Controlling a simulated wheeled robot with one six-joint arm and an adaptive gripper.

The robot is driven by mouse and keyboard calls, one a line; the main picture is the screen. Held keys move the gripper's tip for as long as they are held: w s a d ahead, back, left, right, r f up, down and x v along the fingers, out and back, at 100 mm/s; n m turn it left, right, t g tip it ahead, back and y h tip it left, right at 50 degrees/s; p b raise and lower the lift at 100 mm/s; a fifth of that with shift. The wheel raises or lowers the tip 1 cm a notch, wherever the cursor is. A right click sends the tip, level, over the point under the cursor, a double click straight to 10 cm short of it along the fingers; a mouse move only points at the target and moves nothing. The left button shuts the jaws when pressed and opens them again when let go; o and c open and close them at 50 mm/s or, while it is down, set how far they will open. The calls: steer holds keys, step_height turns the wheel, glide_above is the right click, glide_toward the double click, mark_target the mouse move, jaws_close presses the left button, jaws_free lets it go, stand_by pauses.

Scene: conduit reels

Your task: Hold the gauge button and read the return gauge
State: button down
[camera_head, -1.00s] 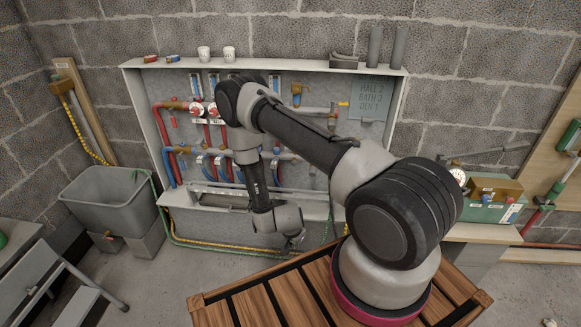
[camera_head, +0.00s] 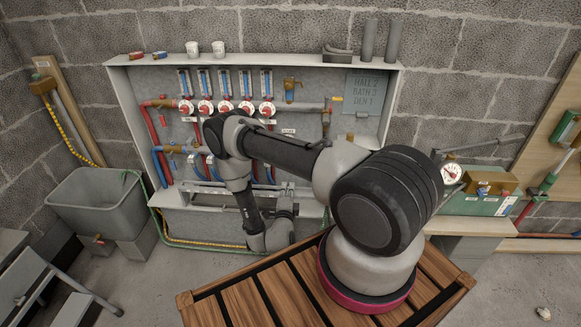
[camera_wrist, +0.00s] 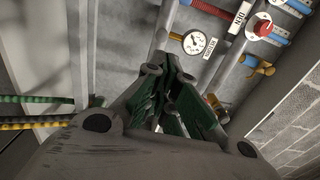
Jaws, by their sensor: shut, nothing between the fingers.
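In the wrist view a round white gauge (camera_wrist: 194,42) with a dark needle sits on the pipework, just beyond and right of my fingertips. A small label (camera_wrist: 209,47) is beside it; its text and the exact reading are too small to make out. A brass fitting (camera_wrist: 176,36) is left of the gauge. I cannot tell which part is the gauge button. My gripper (camera_wrist: 175,68) is shut and empty, pointing toward the pipes, apart from the gauge in the picture. In the head view my gripper (camera_head: 287,205) is low in front of the manifold cabinet (camera_head: 390,95).
A red-handled valve (camera_wrist: 262,27) and a brass tap (camera_wrist: 260,68) are to the right in the wrist view. Green and yellow hoses run at left. In the head view a grey tub (camera_head: 95,215) stands left, and a green box (camera_head: 480,203) with another gauge (camera_head: 451,173) stands right.

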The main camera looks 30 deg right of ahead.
steer(key=x, duration=1.4)
steer(key=shift+x, duration=0.95)
steer(key=shift+r, duration=0.1)
stand_by(0.6)
